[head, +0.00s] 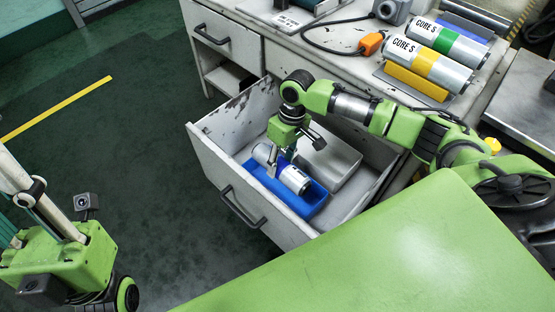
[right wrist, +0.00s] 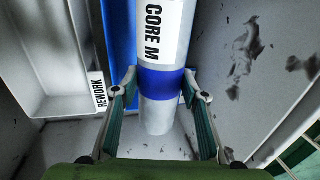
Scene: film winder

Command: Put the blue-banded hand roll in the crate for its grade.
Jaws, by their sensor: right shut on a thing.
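The blue-banded hand roll (head: 294,178) is a silver cylinder. In the right wrist view the roll (right wrist: 164,30) reads CORE M, and its blue band (right wrist: 161,81) lies between my fingers. My right gripper (head: 281,164) is shut on it from above; it also shows in the right wrist view (right wrist: 157,92). The roll lies lengthwise over the blue crate (head: 313,208) in the open drawer; whether it touches the crate is unclear. A grey crate (head: 341,158) is beside it, labelled REWORK in the right wrist view (right wrist: 58,110). The blue crate's label is hidden. My left gripper's fingers do not show.
The open drawer (head: 222,173) has walls close around both crates. Floor left of the drawer is clear.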

